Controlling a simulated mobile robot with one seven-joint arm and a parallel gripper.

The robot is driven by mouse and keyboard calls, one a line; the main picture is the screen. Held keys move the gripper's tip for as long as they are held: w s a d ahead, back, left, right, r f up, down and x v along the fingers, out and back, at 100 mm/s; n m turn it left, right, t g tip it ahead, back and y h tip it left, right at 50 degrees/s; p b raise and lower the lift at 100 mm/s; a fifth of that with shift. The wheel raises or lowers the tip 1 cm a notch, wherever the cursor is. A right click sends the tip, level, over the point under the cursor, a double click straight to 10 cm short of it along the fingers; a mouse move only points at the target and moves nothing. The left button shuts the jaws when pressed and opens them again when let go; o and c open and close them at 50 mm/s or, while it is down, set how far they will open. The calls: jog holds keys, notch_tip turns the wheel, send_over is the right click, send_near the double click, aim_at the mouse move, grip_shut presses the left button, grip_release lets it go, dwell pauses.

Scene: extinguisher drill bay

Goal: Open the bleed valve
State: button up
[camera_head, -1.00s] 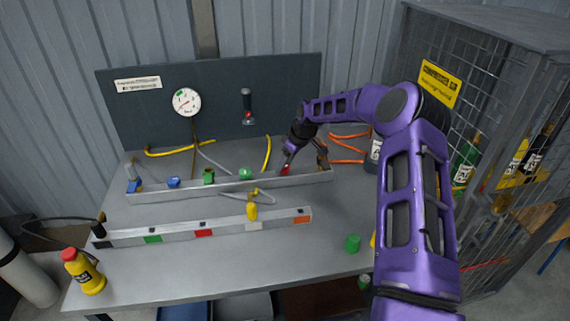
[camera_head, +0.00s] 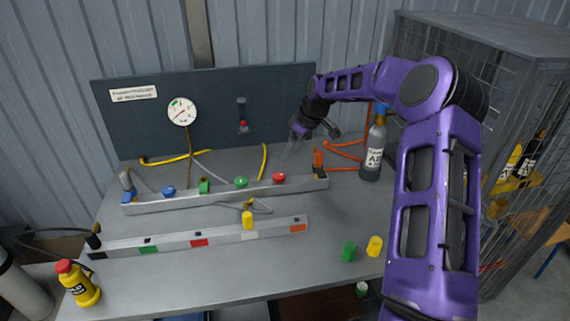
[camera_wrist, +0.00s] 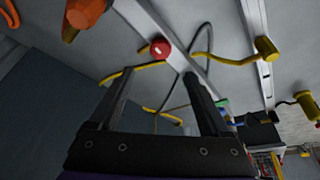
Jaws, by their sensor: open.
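A long grey rail (camera_head: 225,194) on the bench carries a row of valve knobs: blue (camera_head: 169,191), green (camera_head: 204,186), round green (camera_head: 241,182) and red (camera_head: 279,177). Which one is the bleed valve cannot be read. My gripper (camera_head: 288,153) is open and empty, above and just behind the red knob, apart from it. In the wrist view the red knob (camera_wrist: 160,48) shows just beyond the gap between my open fingers (camera_wrist: 153,77). An orange fitting (camera_head: 318,162) stands at the rail's right end; it also shows in the wrist view (camera_wrist: 84,14).
A grey bottle (camera_head: 374,150) stands right of my gripper. A front rail (camera_head: 220,235) has coloured patches. Green (camera_head: 348,251) and yellow (camera_head: 375,246) caps lie front right, near my arm.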

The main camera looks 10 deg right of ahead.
jog(key=v, duration=0.6)
jog(key=shift+r, duration=0.35)
jog(key=shift+s+d, duration=0.1)
